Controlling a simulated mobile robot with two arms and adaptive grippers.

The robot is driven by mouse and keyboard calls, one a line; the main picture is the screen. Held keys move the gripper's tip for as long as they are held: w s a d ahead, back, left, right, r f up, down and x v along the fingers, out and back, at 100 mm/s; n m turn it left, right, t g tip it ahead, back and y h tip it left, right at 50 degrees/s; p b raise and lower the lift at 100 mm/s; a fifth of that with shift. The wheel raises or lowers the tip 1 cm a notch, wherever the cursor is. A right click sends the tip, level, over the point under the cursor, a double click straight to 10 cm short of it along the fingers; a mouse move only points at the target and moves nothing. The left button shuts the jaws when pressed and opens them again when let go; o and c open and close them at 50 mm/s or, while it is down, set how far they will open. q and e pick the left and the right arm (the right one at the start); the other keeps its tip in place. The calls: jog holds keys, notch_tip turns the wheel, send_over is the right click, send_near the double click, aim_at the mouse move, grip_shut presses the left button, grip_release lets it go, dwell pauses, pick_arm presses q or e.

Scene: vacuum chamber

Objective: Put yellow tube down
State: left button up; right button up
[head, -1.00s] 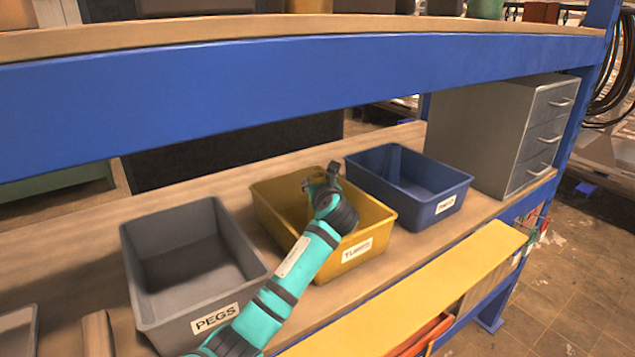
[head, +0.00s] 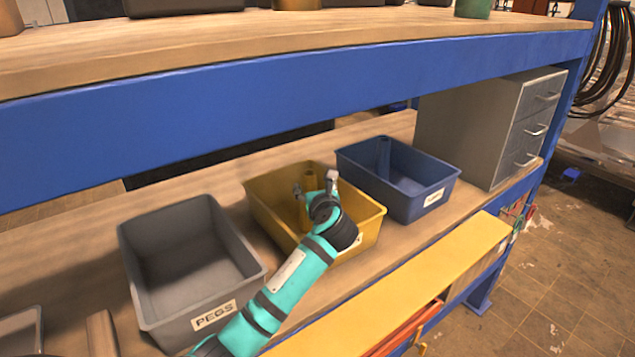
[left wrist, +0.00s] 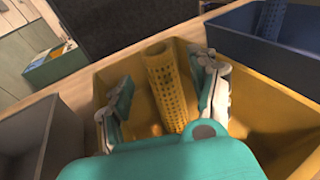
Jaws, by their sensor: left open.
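The yellow tube (left wrist: 167,85), perforated all over, stands roughly upright with a slight tilt inside the yellow bin (left wrist: 265,85) in the left wrist view. My left gripper (left wrist: 164,90) is open, one finger on each side of the tube, with visible gaps. In the head view my left gripper (head: 314,188) is over the yellow bin (head: 368,228), and the tube (head: 311,180) shows partly between its fingers. The tube's lower end is partly hidden by my gripper. My right gripper is in neither view.
A grey bin (head: 215,313) labelled PEGS stands left of the yellow bin. A blue bin (head: 440,182) with an upright tube (head: 383,155) in it stands right. A grey drawer cabinet (head: 470,130) is further right. A blue shelf beam (head: 300,90) crosses above the bins.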

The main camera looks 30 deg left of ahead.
pick_arm(q)
jog(key=b+v, duration=0.1)
jog(key=v, duration=0.5)
jog(key=shift+s+d, duration=0.1)
jog(key=shift+s, duration=0.05)
